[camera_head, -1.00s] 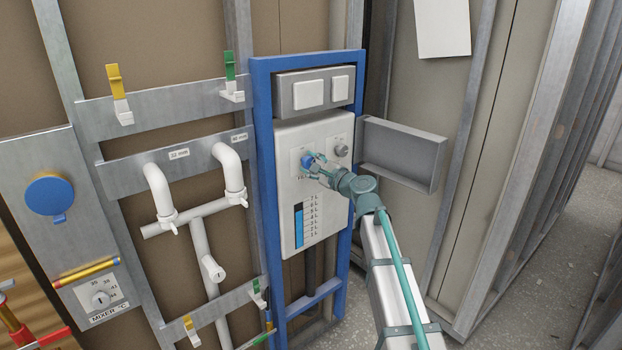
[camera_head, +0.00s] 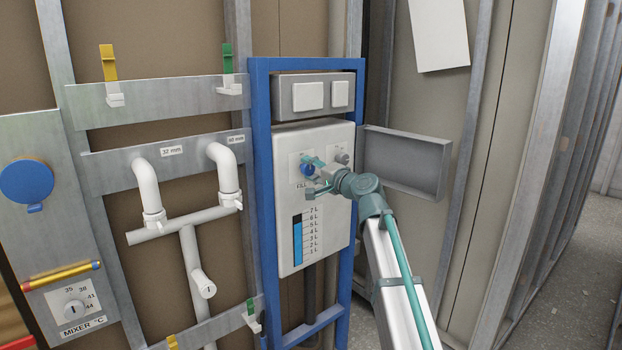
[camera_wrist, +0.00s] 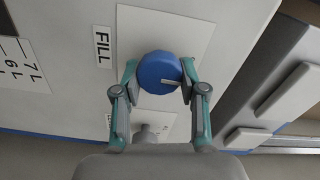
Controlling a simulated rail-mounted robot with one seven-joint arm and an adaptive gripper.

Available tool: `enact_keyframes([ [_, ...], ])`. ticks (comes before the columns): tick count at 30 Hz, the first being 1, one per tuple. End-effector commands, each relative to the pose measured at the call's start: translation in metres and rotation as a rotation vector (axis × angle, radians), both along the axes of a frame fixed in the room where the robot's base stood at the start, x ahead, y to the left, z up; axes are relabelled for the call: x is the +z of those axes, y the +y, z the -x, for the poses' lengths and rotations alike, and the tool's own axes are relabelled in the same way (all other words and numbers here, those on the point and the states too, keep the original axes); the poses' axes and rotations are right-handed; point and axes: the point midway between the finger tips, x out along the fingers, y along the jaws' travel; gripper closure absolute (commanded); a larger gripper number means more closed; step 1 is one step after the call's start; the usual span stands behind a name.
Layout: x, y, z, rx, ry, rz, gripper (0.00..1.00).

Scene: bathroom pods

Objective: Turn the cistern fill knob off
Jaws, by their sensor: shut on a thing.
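The cistern fill knob (camera_head: 308,169) is a round blue knob on the white cistern panel (camera_head: 290,250), above the label FILL. In the wrist view the knob (camera_wrist: 158,69) shows a pale pointer mark running from its middle toward the right. My gripper (camera_wrist: 160,78) has one finger on each side of the knob and is shut on it. In the head view my gripper (camera_head: 316,174) partly covers the knob. The knob's marked positions are not readable.
A grey knob (camera_head: 341,157) sits right of the fill knob. A level scale (camera_head: 298,240) is below it. A blue frame (camera_head: 262,200) surrounds the panel. A grey open flap (camera_head: 405,163) juts out at right. White pipes (camera_head: 185,225) stand at left.

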Motion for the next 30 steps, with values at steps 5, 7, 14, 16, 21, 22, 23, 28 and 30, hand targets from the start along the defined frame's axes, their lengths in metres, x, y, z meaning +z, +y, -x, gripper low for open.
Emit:
enact_keyframes([
  [5, -0.0012, 0.0003, 0.0002, 0.001, -0.028, 0.031, 0.93],
  [7, -0.0008, 0.0004, 0.0002, 0.001, -0.034, 0.038, 0.93],
  [14, -0.0001, 0.0003, 0.0004, 0.001, -0.038, 0.042, 0.93],
  [16, -0.0001, 0.0003, 0.0004, 0.001, -0.038, 0.042, 0.93],
  [21, -0.0002, 0.0002, 0.0003, 0.001, -0.038, 0.042, 0.49],
  [22, -0.0002, 0.0003, 0.0003, 0.001, -0.038, 0.042, 0.44],
  [23, -0.0002, 0.0003, 0.0003, 0.001, -0.038, 0.042, 0.39],
  [28, -0.0001, 0.0002, 0.0002, 0.001, -0.037, 0.041, 0.33],
  [30, 0.0001, 0.0002, 0.0001, 0.001, -0.037, 0.041, 0.33],
])
